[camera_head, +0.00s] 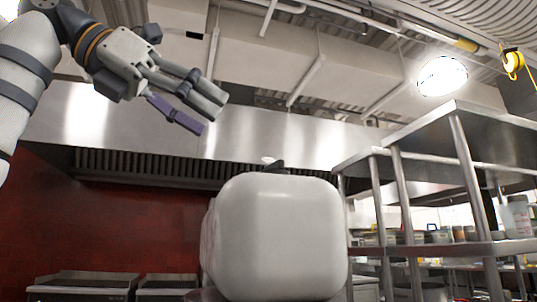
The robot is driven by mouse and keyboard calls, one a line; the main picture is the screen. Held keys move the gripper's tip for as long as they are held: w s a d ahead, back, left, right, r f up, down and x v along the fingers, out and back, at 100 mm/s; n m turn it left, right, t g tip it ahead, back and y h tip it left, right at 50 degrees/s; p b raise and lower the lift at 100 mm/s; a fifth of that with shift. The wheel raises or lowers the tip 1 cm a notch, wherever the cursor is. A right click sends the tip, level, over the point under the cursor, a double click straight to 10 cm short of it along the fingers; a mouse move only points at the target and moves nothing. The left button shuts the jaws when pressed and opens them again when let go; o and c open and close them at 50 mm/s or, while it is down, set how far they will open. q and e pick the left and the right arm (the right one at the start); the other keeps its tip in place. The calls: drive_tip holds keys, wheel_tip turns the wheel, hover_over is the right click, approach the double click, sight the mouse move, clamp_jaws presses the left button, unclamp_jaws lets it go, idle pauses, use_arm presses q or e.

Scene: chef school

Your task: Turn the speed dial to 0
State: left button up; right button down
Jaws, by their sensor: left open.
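A large white rounded machine body (282,237), which looks like a mixer head, stands in the lower middle of the head view with its blunt end toward me. A small dark piece shows at its top edge; I cannot tell whether it belongs to the machine. No speed dial can be made out; the machine's left side is seen only at a steep slant. My left gripper (209,115) is at the upper left, open and empty, with a grey finger and a purple finger. In the picture it is above and left of the machine, apart from it. My right gripper is out of view.
Steel shelving (440,249) with items on it stands on the right. A steel hood (130,125) spans the back above a red wall (110,225). Cooking units (83,284) stand at the lower left. The space between my left gripper and the machine looks clear.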

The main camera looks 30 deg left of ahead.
sight(273, 163)
use_arm(q)
drive_tip(key=x, duration=1.2)
drive_tip(key=shift+d+f, duration=0.1)
drive_tip(key=shift+f, duration=0.15)
drive_tip(key=shift+c, duration=0.5)
drive_tip(key=c, duration=1)
